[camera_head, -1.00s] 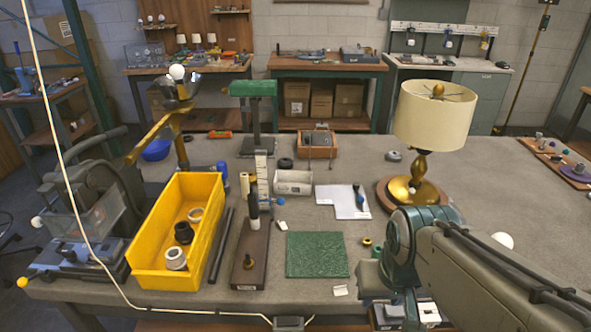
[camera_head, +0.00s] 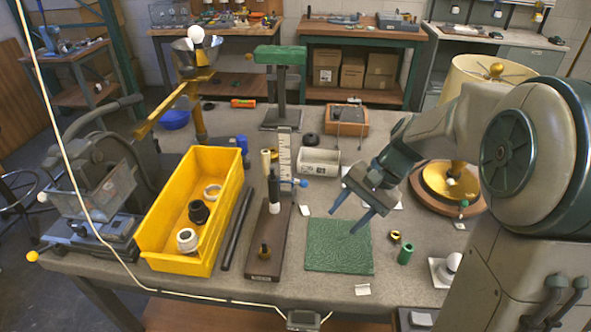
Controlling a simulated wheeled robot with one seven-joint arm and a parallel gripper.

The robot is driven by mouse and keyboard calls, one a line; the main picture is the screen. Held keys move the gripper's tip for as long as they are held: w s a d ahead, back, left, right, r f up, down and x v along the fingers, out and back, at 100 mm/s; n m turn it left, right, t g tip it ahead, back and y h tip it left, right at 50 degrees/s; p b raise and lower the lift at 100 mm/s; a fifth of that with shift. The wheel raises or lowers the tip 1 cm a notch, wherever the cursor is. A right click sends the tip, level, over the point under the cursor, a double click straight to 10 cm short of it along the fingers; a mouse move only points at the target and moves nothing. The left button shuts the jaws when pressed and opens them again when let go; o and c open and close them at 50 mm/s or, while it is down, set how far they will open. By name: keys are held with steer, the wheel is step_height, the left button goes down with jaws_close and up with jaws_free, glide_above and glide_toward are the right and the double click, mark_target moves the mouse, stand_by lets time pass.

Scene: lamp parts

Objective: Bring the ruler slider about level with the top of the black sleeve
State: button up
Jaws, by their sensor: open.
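The pale upright ruler (camera_head: 284,155) stands at the far end of a dark wooden base (camera_head: 266,250). Its slider has a blue knob (camera_head: 303,183) sticking out to the right, low on the ruler. The black sleeve (camera_head: 274,188) stands upright in front of the ruler, with a white part below it. In the picture the knob is beside the sleeve's upper part; exact relative height is hard to tell. My gripper (camera_head: 347,218) is open and empty, above the green mat and to the right of the knob, clear of it. Its fingers point down and left.
The yellow bin (camera_head: 160,222) with several rings stands left, a dark bar (camera_head: 236,228) beside it. The green mat (camera_head: 338,258) is bare. The lamp (camera_head: 450,180) is partly hidden by my arm.

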steer(key=w+a+f+m+y, duration=0.3)
steer(key=w+f+m+y, duration=0.25)
steer(key=w, duration=0.55)
steer(key=m+t+y+b, duration=0.1)
steer(key=m+t+y, duration=0.1)
steer(key=m+y, duration=0.4)
glide_toward(299, 184)
steer(key=shift+n+y, duration=0.35)
steer(key=shift+n, duration=0.4)
steer(key=a, duration=0.4)
steer(key=a+p, duration=0.1)
steer(key=a, duration=0.3)
steer(key=a+p, duration=0.1)
steer(key=a, duration=0.3)
steer(key=shift+w+f, duration=0.35)
steer(key=shift+f, duration=0.05)
